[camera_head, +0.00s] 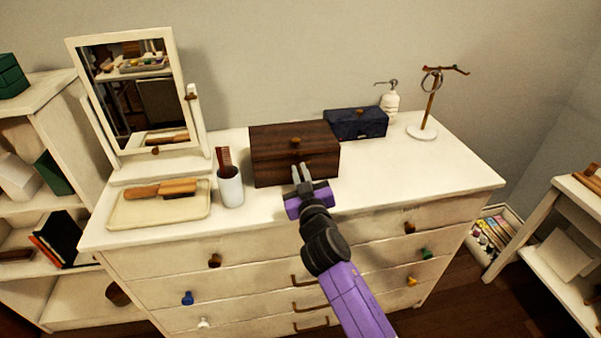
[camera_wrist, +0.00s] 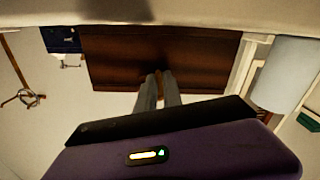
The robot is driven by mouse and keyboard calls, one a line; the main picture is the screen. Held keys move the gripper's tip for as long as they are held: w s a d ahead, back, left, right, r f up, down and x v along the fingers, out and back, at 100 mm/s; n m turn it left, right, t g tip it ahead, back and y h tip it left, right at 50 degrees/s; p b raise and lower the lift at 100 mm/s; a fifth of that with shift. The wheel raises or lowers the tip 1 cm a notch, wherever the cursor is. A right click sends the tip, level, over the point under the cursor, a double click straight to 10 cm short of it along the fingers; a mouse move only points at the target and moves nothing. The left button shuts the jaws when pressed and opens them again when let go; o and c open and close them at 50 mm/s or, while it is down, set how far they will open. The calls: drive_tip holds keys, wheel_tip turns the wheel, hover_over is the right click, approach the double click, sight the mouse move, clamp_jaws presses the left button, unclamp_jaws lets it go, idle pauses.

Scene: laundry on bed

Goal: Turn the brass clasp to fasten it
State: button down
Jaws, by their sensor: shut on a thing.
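A dark brown wooden box (camera_head: 265,166) stands on the white dresser with its lid down and a small knob (camera_head: 295,141) on top. My gripper (camera_head: 301,168) is at the middle of the box's front face. In the wrist view, the two grey fingers (camera_wrist: 159,80) reach the front of the box (camera_wrist: 115,62) and are close together. They are shut on the brass clasp, which is mostly hidden between the fingertips. How far the clasp is turned cannot be made out.
A white cup (camera_head: 230,188) with a comb and a tray (camera_head: 130,212) with a brush are left of the box. A dark blue box (camera_head: 356,122), a pump bottle (camera_head: 390,103) and a ring stand (camera_head: 428,113) are right. The dresser top (camera_head: 420,165) is clear at front right.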

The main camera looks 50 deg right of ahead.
drive_tip(key=n, duration=0.3)
drive_tip(key=shift+a+n, duration=0.1)
drive_tip(key=shift+n, duration=0.3)
drive_tip(key=n+p, duration=0.1)
drive_tip(key=n, duration=0.2)
drive_tip(key=shift+n, duration=0.3)
drive_tip(key=n+p, duration=0.1)
drive_tip(key=n, duration=0.2)
drive_tip(key=shift+n, duration=0.3)
drive_tip(key=shift+f+n+p, duration=0.15)
drive_tip(key=shift+n+p, duration=0.6)
drive_tip(key=shift+n, duration=1.15)
drive_tip(key=c, duration=1.6)
unclamp_jaws()
